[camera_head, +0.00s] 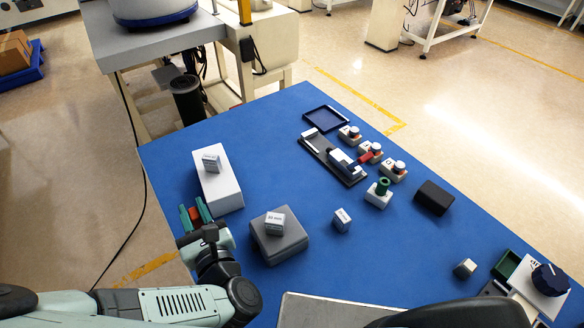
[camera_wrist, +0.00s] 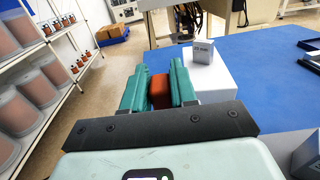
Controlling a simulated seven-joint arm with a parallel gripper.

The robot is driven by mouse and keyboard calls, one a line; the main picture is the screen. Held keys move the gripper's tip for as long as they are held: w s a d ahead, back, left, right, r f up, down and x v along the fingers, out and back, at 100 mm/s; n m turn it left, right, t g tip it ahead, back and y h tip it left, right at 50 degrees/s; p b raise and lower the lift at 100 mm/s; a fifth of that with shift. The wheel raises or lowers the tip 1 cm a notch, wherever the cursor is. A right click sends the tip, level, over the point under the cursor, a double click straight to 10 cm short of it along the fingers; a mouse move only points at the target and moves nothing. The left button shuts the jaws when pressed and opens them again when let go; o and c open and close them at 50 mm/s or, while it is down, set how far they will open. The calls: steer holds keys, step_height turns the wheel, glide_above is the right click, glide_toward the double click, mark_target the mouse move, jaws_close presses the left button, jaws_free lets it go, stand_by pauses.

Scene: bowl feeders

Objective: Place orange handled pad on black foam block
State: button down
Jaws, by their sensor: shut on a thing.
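My gripper (camera_head: 194,208) is at the left edge of the blue table, beside a white block. Its teal fingers are shut on an orange piece, the orange handled pad (camera_wrist: 160,92), which shows between them in the wrist view. Only the orange part shows; any pad below it is hidden by the fingers and the gripper body. The black foam block (camera_head: 434,198) lies on the right part of the table, far from my gripper, with nothing on its top.
A white block (camera_head: 229,191) and a grey block (camera_head: 290,243) each carry a small labelled box. A blue-black tray (camera_head: 345,124) lies behind.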

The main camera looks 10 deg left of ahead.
step_height(320, 180, up, 10)
steer(key=shift+f, duration=0.2)
steer(key=w+d+m+t+h, duration=0.4)
steer(key=w+d+m+h, duration=0.55)
steer(key=w+d, duration=1.05)
steer(key=m+g+h, duration=0.5)
steer(key=m+h, duration=0.3)
steer(key=h, duration=0.7)
glide_above(437, 194)
step_height(437, 194, down, 4)
steer(key=shift+n, duration=0.25)
step_height(437, 194, down, 11)
steer(key=shift+w+f, duration=0.1)
steer(key=shift+f, duration=0.1)
